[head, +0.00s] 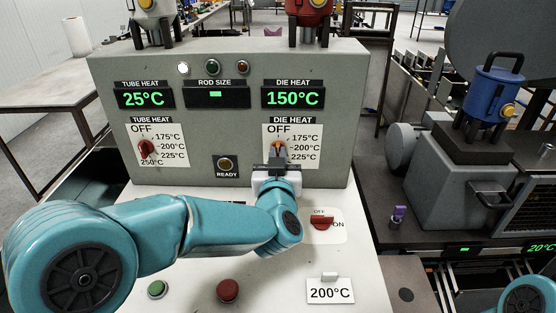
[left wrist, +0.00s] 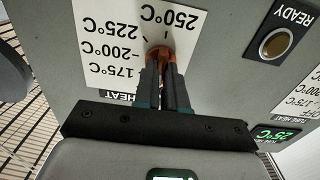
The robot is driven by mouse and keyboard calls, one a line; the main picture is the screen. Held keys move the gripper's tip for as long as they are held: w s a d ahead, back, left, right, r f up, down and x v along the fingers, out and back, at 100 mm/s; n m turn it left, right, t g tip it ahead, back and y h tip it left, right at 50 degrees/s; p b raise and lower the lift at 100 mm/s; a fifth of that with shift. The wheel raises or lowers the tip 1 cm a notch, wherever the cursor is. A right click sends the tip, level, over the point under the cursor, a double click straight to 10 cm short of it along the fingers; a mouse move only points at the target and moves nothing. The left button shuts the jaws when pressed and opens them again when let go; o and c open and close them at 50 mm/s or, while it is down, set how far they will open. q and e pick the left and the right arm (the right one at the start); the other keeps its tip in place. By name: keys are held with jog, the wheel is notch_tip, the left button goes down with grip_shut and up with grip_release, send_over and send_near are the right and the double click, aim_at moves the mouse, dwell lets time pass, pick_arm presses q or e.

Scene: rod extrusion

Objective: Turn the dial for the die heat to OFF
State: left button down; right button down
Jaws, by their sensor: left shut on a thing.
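The die heat dial, an orange-red knob (head: 279,143), sits on the white DIE HEAT scale plate (head: 305,132) on the grey panel. My left gripper (head: 277,154) is shut on it and partly hides it in the head view. In the upside-down left wrist view, the dial (left wrist: 160,51) shows at the tips of my left gripper (left wrist: 163,65). The fingers cover much of it, so I cannot tell which mark it points at. The die heat display (head: 293,97) reads 150°C. My right gripper is out of view.
The red tube heat dial (head: 146,148) is on the left, under a 25°C display (head: 144,98). The READY button (head: 226,167) is left of my gripper. A red OFF/ON switch (head: 321,222), a 200°C card (head: 330,291) and green and red buttons are on the lower white surface.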

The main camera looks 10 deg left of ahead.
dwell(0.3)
pick_arm(q)
jog(key=c, duration=1.2)
grip_release()
jog(key=shift+s, duration=0.1)
jog(key=s+d+b, duration=0.1)
jog(key=s+d, duration=0.2)
jog(key=s, duration=1.3)
jog(key=shift+d, duration=0.15)
